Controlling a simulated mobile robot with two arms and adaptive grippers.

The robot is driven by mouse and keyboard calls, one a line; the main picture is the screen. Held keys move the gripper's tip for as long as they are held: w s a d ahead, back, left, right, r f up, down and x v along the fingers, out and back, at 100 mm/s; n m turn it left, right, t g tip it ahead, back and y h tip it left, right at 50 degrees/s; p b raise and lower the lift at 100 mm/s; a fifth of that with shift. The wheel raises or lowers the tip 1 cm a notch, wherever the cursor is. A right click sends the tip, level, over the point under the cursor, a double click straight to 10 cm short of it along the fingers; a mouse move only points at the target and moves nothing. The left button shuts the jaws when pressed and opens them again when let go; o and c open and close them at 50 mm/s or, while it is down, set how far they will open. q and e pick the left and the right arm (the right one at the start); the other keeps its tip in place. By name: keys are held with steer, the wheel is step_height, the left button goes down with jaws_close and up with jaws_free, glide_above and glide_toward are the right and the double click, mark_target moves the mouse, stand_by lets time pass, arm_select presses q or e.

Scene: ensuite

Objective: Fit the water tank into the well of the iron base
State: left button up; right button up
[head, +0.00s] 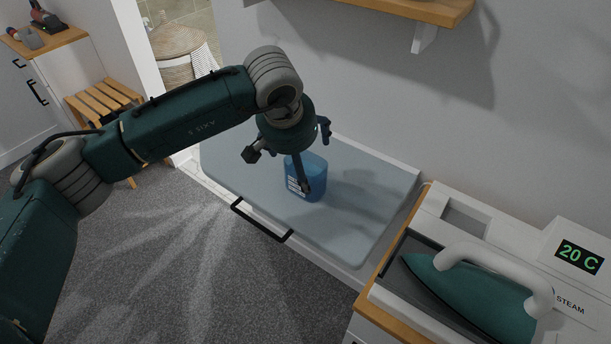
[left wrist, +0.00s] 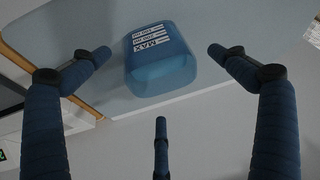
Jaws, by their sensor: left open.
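The water tank (head: 317,171) is a translucent blue block standing on the grey-blue padded board. My right gripper is not in view.
A green iron (head: 470,290) with a white handle rests on the base, in front of the well. A display (head: 579,256) reads 20 C. A wooden shelf (head: 420,8) juts from the wall above. The board (head: 355,235) is otherwise clear, with a black handle (head: 262,219) at its front.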

mark_target(305, 164)
arm_select(q)
steer(key=p+x, duration=0.1)
steer(key=x, duration=0.2)
steer(key=shift+w+d+f, duration=0.2)
steer(key=shift+w+f, duration=0.2)
steer(key=shift+f, duration=0.15)
steer(key=c, duration=1.4)
steer(key=shift+r, duration=0.1)
steer(key=c, duration=0.3)
steer(key=shift+r, duration=0.1)
steer(key=shift+r, duration=0.15)
steer(key=c, duration=0.4)
steer(key=shift+r, duration=0.8)
steer(key=shift+c, duration=0.4)
step_height(305, 164, up, 14)
steer(key=b, duration=0.3)
steer(key=shift+r+b, duration=0.4)
steer(key=shift+r, duration=1.5)
